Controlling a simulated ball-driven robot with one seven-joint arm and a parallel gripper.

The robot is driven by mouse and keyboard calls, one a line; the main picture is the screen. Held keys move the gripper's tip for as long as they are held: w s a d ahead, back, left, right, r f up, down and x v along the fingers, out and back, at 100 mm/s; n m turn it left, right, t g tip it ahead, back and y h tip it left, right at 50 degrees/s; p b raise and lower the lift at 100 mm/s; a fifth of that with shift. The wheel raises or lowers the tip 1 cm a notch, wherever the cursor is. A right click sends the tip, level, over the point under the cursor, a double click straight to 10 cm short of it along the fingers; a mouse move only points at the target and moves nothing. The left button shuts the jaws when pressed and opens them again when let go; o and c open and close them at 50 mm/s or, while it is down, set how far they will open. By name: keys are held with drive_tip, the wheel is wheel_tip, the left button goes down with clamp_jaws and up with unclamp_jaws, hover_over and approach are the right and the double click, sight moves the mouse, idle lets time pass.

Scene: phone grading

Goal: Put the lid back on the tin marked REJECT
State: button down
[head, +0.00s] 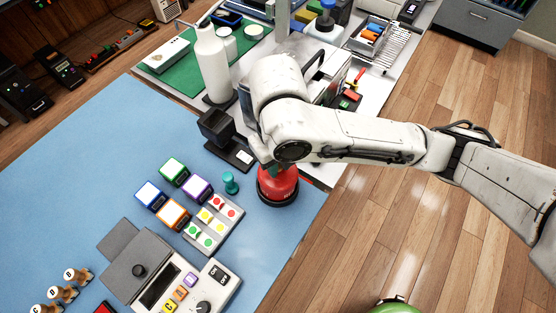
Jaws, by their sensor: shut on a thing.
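A round red tin (280,190) with a dark base stands near the right edge of the blue mat. Small pale lettering shows on its side, too small to read. My gripper (271,163) is right above the tin, mostly hidden behind my wrist.
A teal peg (230,183), a tray of coloured dots (213,222) and several coloured boxes (173,171) stand left of the tin. A dark stand (216,127) and a white bottle (211,62) are behind. A grey console (165,275) is in front. The mat's right edge is close.

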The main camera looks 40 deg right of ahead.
drive_tip(key=shift+c, duration=2.3)
unclamp_jaws()
drive_tip(key=shift+r, duration=0.15)
drive_tip(key=shift+r+p, duration=2.6)
drive_tip(key=shift+r, duration=0.75)
drive_tip(key=shift+c, duration=0.3)
clamp_jaws()
